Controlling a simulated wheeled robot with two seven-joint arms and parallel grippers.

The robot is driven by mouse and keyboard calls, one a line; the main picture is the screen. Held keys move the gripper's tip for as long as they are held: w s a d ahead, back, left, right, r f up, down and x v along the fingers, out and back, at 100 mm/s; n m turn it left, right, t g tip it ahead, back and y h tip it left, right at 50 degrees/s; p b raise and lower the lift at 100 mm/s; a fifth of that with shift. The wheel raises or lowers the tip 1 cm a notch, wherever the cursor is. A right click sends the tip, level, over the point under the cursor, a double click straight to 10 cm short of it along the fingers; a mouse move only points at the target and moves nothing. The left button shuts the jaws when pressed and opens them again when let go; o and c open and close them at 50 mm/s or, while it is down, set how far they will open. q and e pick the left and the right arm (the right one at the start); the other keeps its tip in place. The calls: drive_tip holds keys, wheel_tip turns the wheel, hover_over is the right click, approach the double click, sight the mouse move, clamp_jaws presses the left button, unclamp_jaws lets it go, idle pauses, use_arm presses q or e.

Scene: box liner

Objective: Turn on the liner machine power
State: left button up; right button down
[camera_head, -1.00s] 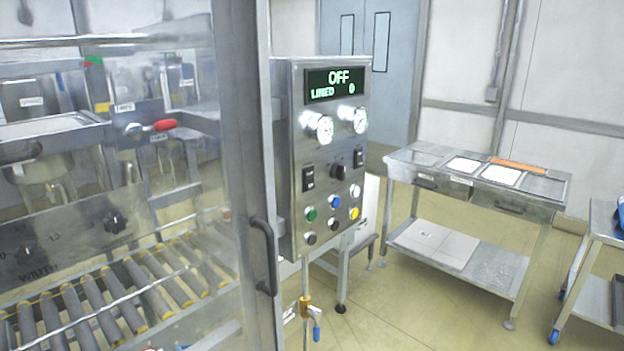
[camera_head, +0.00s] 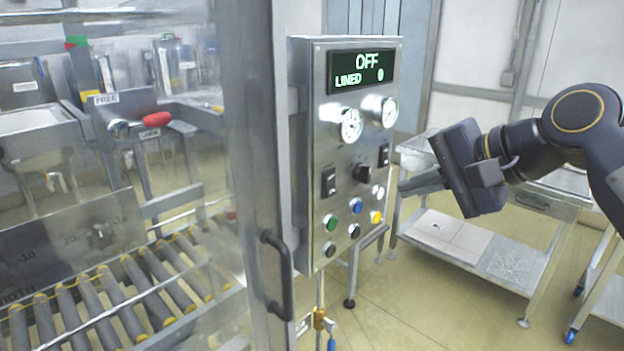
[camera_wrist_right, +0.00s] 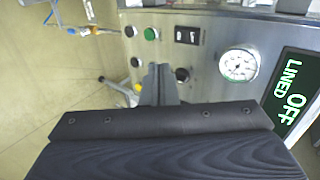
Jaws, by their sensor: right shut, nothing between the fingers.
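The liner machine's control panel (camera_head: 352,215) is an upright steel box at mid-view. Its display (camera_head: 361,72) reads OFF and LINED 0. My right gripper (camera_head: 403,188) is shut and empty, fingers pointing left at the panel's right side. In the right wrist view the fingertips (camera_wrist_right: 160,70) overlap the panel near the buttons; contact cannot be told. My left gripper is out of view.
A clear guarded machine with rollers (camera_head: 105,315) and a door handle (camera_head: 279,275) stands left of the panel. A steel table (camera_head: 465,245) stands behind my right arm. The floor in front of it is clear.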

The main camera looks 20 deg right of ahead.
drive_tip(key=shift+w+d+r, duration=0.1)
drive_tip(key=shift+w+r, duration=0.2)
drive_tip(key=shift+r, duration=0.2)
approach(332, 193)
wheel_tip(332, 193, down, 3)
drive_tip(key=shift+w+a+f+p, duration=0.15)
drive_tip(key=shift+w+a, duration=0.15)
drive_tip(key=shift+w, duration=0.5)
drive_tip(key=shift+w+a+f+p, duration=0.15)
drive_tip(key=shift+w+a, duration=0.2)
drive_tip(key=shift+w, duration=0.45)
drive_tip(key=shift+w+a+f+p, duration=0.1)
drive_tip(key=shift+w+a, duration=0.2)
drive_tip(key=shift+w, duration=0.5)
